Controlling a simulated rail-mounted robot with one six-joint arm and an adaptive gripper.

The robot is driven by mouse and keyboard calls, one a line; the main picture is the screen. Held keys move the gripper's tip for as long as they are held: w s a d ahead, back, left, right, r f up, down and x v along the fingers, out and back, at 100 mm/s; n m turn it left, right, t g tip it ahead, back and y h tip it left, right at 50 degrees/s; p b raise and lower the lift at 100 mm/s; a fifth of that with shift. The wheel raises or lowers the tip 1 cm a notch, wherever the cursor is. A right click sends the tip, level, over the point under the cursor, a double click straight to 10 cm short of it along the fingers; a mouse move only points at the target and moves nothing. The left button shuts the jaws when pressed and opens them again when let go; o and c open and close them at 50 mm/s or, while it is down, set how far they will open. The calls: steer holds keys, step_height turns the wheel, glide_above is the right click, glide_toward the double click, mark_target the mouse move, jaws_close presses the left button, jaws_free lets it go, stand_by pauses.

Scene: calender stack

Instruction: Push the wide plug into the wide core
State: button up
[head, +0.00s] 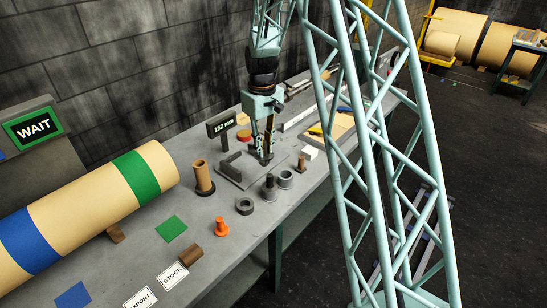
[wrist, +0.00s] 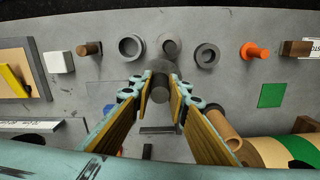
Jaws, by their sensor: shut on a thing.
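My gripper (head: 264,150) points down over the middle of the bench. In the wrist view its fingers (wrist: 160,95) are shut on a dark grey cylindrical piece (wrist: 160,88), which looks like a plug. I cannot tell from its size whether it is the wide one. A brown cardboard core (head: 203,176) stands upright in a dark base to the left of my gripper. It also shows at the lower right in the wrist view (wrist: 222,125). The held piece is apart from this core. Whether this is the wide core cannot be told.
Along the front stand a brown plug (head: 301,163), a grey ring (head: 286,179), a grey plug (head: 269,188), a dark ring (head: 245,206) and an orange plug (head: 221,227). A large striped roll (head: 90,205) lies left.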

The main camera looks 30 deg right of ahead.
steer(key=s+a+r+m+b, duration=0.2)
steer(key=a+r+b, duration=0.5)
steer(key=a, duration=0.5)
steer(key=shift+s+a+r+m+b, duration=0.25)
steer(key=shift+s+m+b, duration=0.15)
steer(key=shift+s+b, duration=0.55)
steer(key=shift+w, duration=0.15)
